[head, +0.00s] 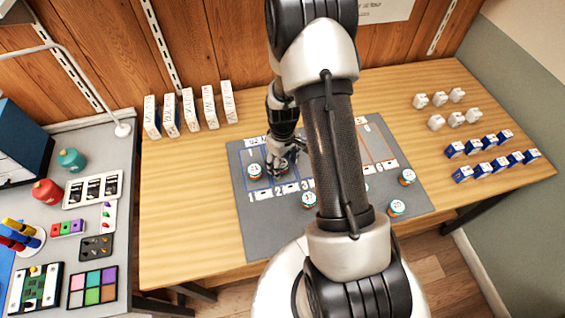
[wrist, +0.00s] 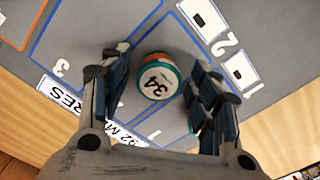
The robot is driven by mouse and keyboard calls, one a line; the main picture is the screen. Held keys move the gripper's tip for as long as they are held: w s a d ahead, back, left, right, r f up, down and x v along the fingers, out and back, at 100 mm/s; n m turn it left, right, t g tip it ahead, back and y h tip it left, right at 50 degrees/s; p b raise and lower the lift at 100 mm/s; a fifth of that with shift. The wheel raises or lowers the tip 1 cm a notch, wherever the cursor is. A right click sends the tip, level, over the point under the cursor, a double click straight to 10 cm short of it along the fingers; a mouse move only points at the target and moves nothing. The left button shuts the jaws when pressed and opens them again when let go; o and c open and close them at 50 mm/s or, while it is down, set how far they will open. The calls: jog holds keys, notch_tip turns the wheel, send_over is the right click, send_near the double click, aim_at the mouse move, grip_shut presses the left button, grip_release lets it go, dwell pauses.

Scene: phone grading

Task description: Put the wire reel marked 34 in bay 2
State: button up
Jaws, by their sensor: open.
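The wire reel marked 34 (wrist: 158,78), white-topped with an orange and teal side, stands on the grey mat (wrist: 100,25) between my fingers in the wrist view. My gripper (wrist: 160,62) is open, with one finger on each side of the reel; I cannot tell whether either touches it. In the head view my gripper (head: 283,158) is low over the mat behind the number 2, partly hiding the reel. The reel appears to be within the blue-outlined bay 2, whose large 2 (wrist: 228,40) shows in the wrist view.
Another reel (head: 254,171) stands in bay 1, to the left. More reels stand near the mat's front, including one (head: 309,199) and one (head: 397,208). White boxes (head: 190,110) line the table's back left. White parts and blue boxes (head: 490,155) fill the right. My arm hides the middle bays.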

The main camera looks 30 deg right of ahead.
notch_tip(320, 180, up, 12)
jog(key=p, duration=0.3)
notch_tip(320, 180, up, 10)
jog(key=t, duration=0.1)
send_over(282, 164)
jog(key=s+a, duration=0.1)
jog(key=a, duration=0.2)
jog(key=s+a+r+m+t, duration=0.1)
jog(key=s+a+r, duration=0.3)
jog(key=s+r, duration=0.4)
jog(key=s+a+r+m+t, duration=0.2)
jog(key=s+a+r, duration=0.3)
jog(key=s+r, duration=0.3)
jog(key=shift+s+a+r+m+t, duration=0.2)
jog(key=shift+s+m+t, duration=0.1)
jog(key=shift+s, duration=0.85)
